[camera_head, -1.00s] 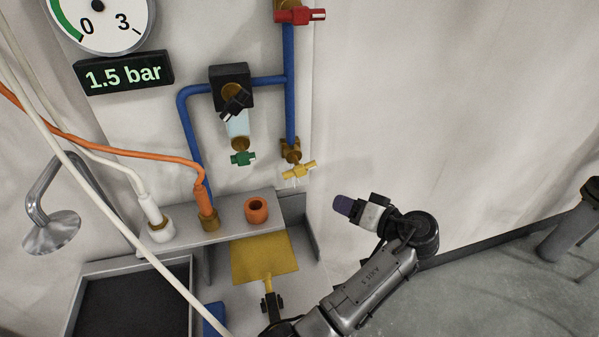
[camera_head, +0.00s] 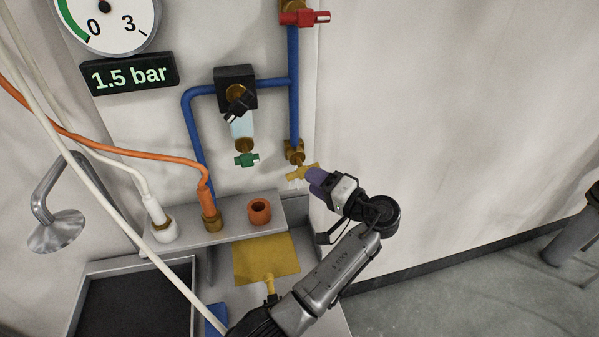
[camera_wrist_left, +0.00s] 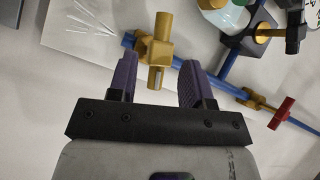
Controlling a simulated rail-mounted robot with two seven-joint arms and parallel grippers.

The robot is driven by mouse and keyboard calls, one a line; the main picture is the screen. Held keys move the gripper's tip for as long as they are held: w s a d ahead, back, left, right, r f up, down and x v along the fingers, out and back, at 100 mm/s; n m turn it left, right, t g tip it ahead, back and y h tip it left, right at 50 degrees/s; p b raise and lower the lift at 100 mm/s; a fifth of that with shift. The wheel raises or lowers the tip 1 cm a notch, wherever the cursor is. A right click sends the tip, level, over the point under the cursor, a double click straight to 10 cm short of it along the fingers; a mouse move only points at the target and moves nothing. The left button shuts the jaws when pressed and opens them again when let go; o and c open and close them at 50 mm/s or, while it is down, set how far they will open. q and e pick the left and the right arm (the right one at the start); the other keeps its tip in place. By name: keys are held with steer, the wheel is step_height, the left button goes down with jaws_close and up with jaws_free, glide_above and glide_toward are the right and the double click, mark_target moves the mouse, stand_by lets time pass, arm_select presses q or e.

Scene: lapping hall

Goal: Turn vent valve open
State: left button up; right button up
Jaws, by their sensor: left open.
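A valve with a yellow cross handle (camera_head: 305,171) sits at the lower end of the blue vertical pipe, below a brass fitting (camera_head: 293,150). I see no label marking it as the vent valve. Thin white streaks show beside it. My left gripper (camera_head: 315,183) is at this handle, its purple fingers partly covering its right side. In the left wrist view the handle (camera_wrist_left: 158,77) stands between the tips of the open left gripper (camera_wrist_left: 160,72), with gaps on both sides. My right gripper is out of view.
A red-handled valve (camera_head: 304,17) is higher on the pipe and a green-handled one (camera_head: 247,160) to the left. A grey shelf (camera_head: 235,225) below carries an orange socket (camera_head: 259,211) and hose connectors. The wall to the right is bare.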

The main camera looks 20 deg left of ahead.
mark_target(300, 173)
arm_select(q)
steer(key=shift+x, duration=2.65)
jaws_close()
